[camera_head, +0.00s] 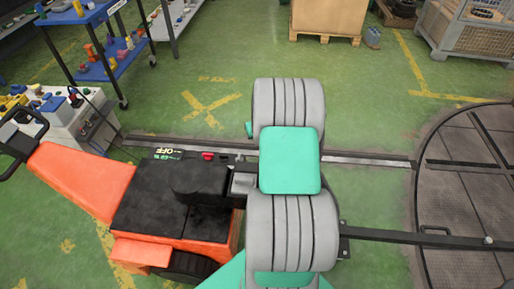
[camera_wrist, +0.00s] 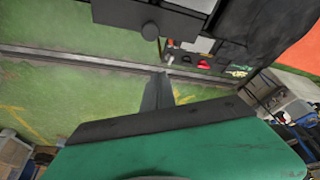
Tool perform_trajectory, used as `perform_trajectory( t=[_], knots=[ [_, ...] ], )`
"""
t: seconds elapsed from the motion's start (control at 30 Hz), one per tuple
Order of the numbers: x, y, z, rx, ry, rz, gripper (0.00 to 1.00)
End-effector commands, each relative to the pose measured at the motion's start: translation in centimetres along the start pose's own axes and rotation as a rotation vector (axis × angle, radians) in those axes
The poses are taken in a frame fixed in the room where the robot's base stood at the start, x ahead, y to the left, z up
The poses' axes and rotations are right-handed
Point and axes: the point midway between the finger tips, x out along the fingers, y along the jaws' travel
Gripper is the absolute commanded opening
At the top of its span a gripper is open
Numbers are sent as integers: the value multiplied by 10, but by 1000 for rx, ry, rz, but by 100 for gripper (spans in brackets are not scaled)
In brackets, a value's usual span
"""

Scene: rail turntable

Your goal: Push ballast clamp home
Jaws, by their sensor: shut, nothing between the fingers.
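No part can be surely told as the ballast clamp. The orange and black rail machine (camera_head: 150,215) stands at the left, with a red button (camera_head: 208,156) and an on/off label (camera_head: 166,153) along its far edge. In the wrist view, the red button (camera_wrist: 203,65) and small controls lie beyond my gripper, under a black block with a round dark end (camera_wrist: 150,30). My gripper (camera_wrist: 159,80) is shut and empty, its fingers together over the green floor near the rail in that picture. In the head view my own arm hides the gripper.
A rail (camera_head: 370,160) runs to the round turntable (camera_head: 470,190) at the right. A blue trolley (camera_head: 95,15) and a cluttered bench (camera_head: 80,125) stand at the left. A wooden crate (camera_head: 328,18) and mesh cage (camera_head: 470,35) stand behind. Green floor between is clear.

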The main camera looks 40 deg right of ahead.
Motion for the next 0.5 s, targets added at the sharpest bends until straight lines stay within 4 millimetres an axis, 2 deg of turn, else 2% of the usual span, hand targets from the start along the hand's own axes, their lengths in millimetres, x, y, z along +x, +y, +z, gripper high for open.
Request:
perform_trajectory(
  t=[0.1,0.2,0.5],
  knots=[
    [-20,1,-1,1,3,1,0],
    [-29,0,0,1,2,0,0],
    [-32,-1,0,-1,1,-1,0]
  ],
)
